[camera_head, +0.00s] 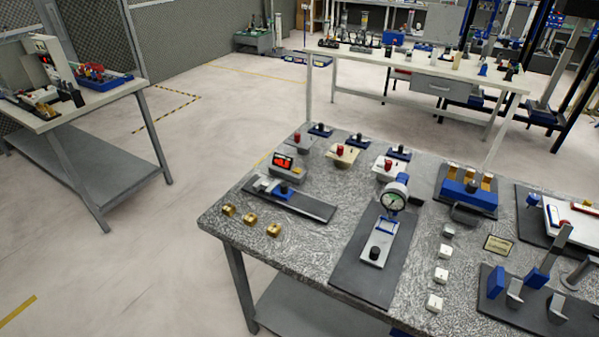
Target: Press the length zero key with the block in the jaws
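A grey readout box with red lit digits (284,163) stands near the left side of the granite-topped table (225,213). The digits are too small to read surely, and I cannot pick out a zero key. In front of it a measuring device with blue and light metal jaws (268,186) lies on a long dark plate (312,207). A black knob (284,189) sits by the jaws. I cannot tell whether a block is between them. Neither of my grippers is in view.
Three brass pieces (250,219) lie along the left front edge. A dial gauge stand (393,195) is on a dark plate mid-table. White cubes (442,275) are to its right, with blue fixtures (537,280) farther right.

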